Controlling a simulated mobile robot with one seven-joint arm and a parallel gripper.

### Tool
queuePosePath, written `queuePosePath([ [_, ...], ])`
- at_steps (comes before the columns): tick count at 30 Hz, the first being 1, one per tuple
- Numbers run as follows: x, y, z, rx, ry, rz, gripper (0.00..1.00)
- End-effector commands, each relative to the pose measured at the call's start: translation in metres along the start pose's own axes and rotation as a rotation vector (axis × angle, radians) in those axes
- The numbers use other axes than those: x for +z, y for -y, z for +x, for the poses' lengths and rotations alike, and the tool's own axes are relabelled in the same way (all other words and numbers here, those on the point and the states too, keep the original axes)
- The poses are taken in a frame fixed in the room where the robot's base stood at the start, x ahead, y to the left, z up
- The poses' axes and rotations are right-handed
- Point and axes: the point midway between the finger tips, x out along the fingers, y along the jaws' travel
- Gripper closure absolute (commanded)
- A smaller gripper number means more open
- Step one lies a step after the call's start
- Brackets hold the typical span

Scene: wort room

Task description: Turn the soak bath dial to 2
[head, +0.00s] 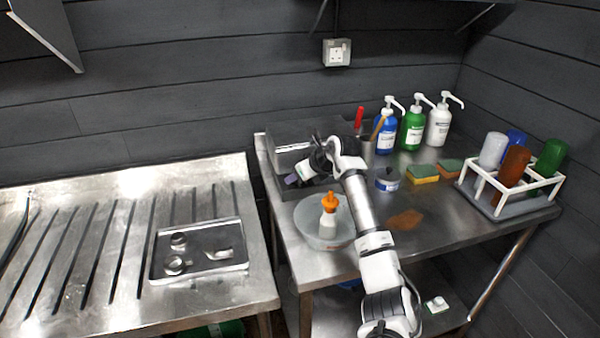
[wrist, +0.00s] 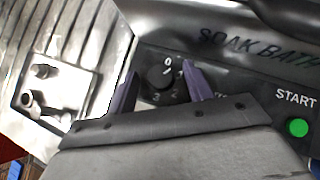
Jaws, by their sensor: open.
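The soak bath (head: 290,133) is a dark grey box on the right steel table in the head view. Its front panel fills much of the wrist view, with the lettering "SOAK BATH" (wrist: 255,45). The round black dial (wrist: 159,79) sits on that panel, ringed by white figures 0, 1, 2 and 3. I cannot make out where its pointer stands. My gripper (wrist: 161,71) is open, with one purple finger on each side of the dial; contact cannot be told. In the head view my gripper (head: 297,176) is at the bath's front, hiding the dial.
A green START button (wrist: 298,128) is right of the dial. Pump bottles (head: 412,128), sponges (head: 422,174) and a bottle rack (head: 548,184) stand further right.

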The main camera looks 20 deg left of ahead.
Motion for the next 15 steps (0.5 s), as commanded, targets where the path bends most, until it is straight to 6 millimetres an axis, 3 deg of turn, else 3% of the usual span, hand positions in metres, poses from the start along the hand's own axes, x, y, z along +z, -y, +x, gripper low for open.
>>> queuePosePath([
  [5, -0.0001, 0.0, 0.0, 0.0, 0.0, 0.0, 0.5],
  [15, 0.0001, -0.0001, -0.0002, 0.0, 0.0, 0.0, 0.93],
])
